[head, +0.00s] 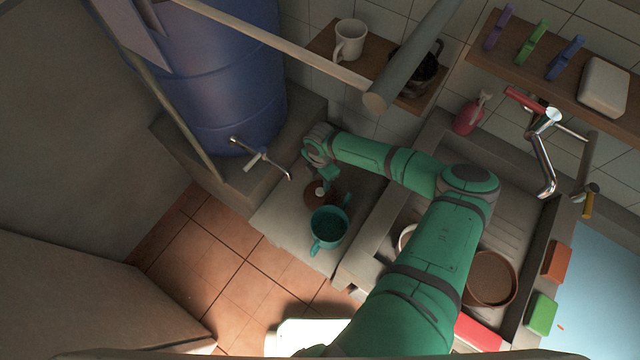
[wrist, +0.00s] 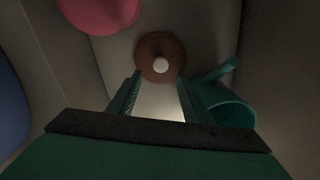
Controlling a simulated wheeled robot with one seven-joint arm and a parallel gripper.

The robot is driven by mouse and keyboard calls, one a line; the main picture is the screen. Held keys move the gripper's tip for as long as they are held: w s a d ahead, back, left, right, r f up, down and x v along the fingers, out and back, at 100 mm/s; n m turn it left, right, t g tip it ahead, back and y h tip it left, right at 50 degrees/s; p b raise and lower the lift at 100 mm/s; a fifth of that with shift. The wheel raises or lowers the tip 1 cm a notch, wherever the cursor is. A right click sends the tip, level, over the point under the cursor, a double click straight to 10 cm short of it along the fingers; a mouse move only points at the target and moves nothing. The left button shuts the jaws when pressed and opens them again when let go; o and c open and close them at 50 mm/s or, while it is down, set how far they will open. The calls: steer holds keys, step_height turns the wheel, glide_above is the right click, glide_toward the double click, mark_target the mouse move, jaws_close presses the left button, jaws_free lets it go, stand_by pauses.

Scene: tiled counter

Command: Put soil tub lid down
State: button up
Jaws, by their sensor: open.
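The round brown lid (head: 312,196) with a pale knob lies on the light ledge, just behind the teal tub (head: 330,228). The tub is open, with handles and a dark inside. My gripper (head: 328,180) is above the lid, its jaws open and empty. In the wrist view the lid (wrist: 150,67) lies ahead of my parted fingertips (wrist: 160,84), apart from them as far as I can tell. The tub (wrist: 234,112) is to the right there, partly hidden by a finger.
A blue barrel (head: 225,80) with a metal tap (head: 262,160) stands left of the ledge. The sink (head: 520,205) holds a brown bowl (head: 490,278) at right. A wooden shelf with a white mug (head: 349,42) hangs behind. A pink object (wrist: 98,12) shows in the wrist view.

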mark_target(320, 191)
step_height(320, 191, up, 2)
stand_by(0.5)
step_height(320, 191, down, 12)
steer(key=shift+r, duration=0.85)
